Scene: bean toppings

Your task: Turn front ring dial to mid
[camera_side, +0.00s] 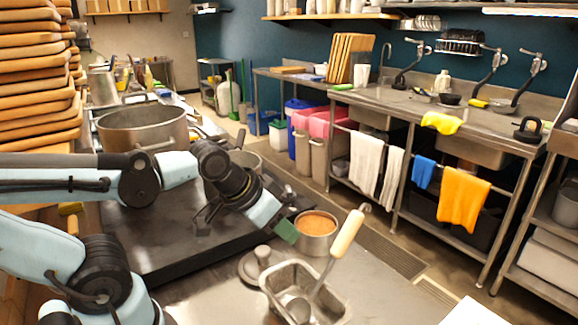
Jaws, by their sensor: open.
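The cooktop (158,236) is a wide dark slab on the left half of the side view. I cannot make out the front ring dial or its setting. My gripper (284,231) is at the end of the light-blue and black arm, green at its tip. It is low over the cooktop's right side, just left of a pot of orange-brown beans (317,223). It appears open and holds nothing that I can see. Contact with the pot or cooktop cannot be told from this angle.
A large pot (142,128) stands at the back of the cooktop, with a smaller pot (246,160) partly behind my arm.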

